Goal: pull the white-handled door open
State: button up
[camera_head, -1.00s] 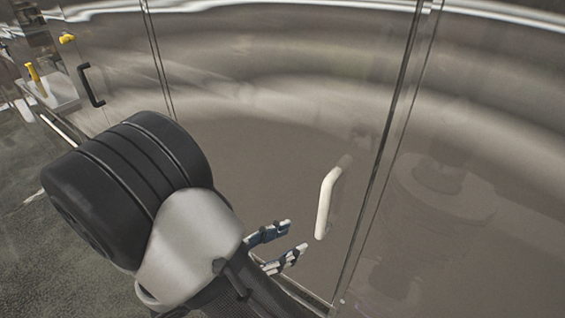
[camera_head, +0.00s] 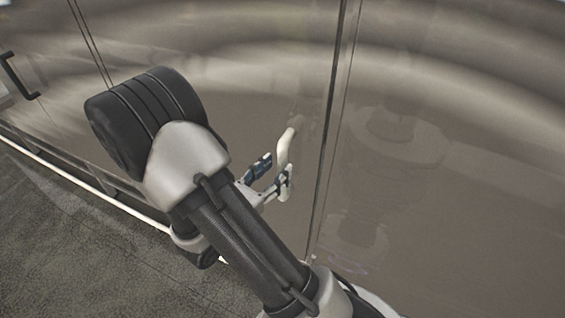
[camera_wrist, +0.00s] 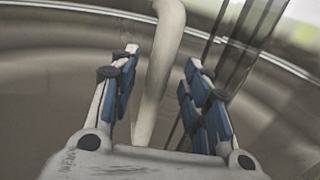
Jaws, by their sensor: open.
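The white handle (camera_head: 285,147) is an upright bar on a glossy brown-grey door panel (camera_head: 235,90), near the panel's right edge. My gripper (camera_head: 274,174) is open at the handle's lower part in the head view. In the wrist view the handle (camera_wrist: 158,75) runs down between the two blue-padded fingers of my gripper (camera_wrist: 160,95), closer to the left finger. A gap shows on the right side. I cannot tell whether a finger touches the handle. The handle's lower end is partly hidden by my gripper in the head view.
A vertical seam (camera_head: 327,130) separates the door from a reflective panel (camera_head: 440,150) on the right. A black handle (camera_head: 17,76) is on another panel at the far left. A pale rail (camera_head: 80,180) runs along the base. Dark floor (camera_head: 60,250) is open at lower left.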

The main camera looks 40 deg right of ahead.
aim_at(279, 166)
jog(key=shift+w+d, duration=0.2)
jog(key=shift+d, duration=0.75)
jog(key=shift+w+d, duration=0.15)
jog(key=shift+d, duration=0.75)
jog(key=shift+c, duration=0.4)
grip_shut()
